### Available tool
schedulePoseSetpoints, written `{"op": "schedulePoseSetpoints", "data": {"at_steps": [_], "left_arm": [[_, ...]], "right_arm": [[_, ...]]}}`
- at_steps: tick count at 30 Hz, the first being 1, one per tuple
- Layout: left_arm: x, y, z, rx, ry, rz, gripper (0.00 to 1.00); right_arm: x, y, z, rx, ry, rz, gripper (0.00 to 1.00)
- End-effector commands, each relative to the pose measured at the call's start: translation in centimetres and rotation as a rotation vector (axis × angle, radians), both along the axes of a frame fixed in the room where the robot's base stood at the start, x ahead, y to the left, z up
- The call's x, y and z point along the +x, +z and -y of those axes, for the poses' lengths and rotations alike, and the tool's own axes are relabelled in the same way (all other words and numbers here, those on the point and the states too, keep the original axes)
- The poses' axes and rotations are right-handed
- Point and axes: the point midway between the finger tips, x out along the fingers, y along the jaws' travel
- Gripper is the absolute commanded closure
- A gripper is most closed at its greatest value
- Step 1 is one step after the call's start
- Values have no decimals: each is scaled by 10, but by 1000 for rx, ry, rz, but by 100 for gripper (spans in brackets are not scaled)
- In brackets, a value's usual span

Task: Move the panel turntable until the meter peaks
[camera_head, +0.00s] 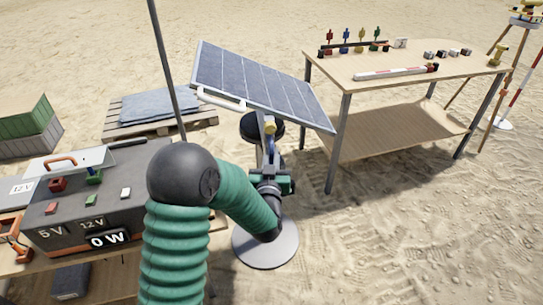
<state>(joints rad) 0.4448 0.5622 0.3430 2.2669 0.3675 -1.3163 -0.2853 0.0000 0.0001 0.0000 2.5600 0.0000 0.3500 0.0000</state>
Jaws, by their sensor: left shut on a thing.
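The solar panel (262,85) is tilted on a stand with a round grey base (266,246). A white handle (221,98) runs along its near left edge. A black round part (249,126) shows under the panel. My left gripper (269,138) is below the panel, shut on a small tan knob (269,124) beside the black part; its fingertips are small and partly hard to make out. The meter box (75,212) on the left table has a display (108,239) reading 0 W. My arm hides part of the stand. My right gripper is out of view.
A wooden table (400,85) at the back right holds small coloured pieces and a red-and-white rod (390,73). A pallet with a grey-blue cloth (158,106) and crates (28,125) stand at the left. A thin pole (165,60) rises behind my arm. Sand at the right front is clear.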

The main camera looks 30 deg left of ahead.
Motion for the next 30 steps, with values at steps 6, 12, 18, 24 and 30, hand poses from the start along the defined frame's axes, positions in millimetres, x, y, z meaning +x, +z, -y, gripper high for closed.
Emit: {"op": "schedulePoseSetpoints", "data": {"at_steps": [6, 12, 18, 24, 30], "left_arm": [[0, 0, -2, 0, 4, 0, 100], [9, -1, 8, 1, 0, 0, 100], [30, 0, 28, 2, 0, 1, 100], [31, 0, 29, 0, 3, -1, 100], [31, -1, 29, 0, 3, -2, 74]], "right_arm": [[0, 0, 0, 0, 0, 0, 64], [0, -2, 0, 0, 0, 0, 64], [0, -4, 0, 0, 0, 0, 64], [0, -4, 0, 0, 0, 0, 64], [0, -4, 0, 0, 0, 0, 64]]}}
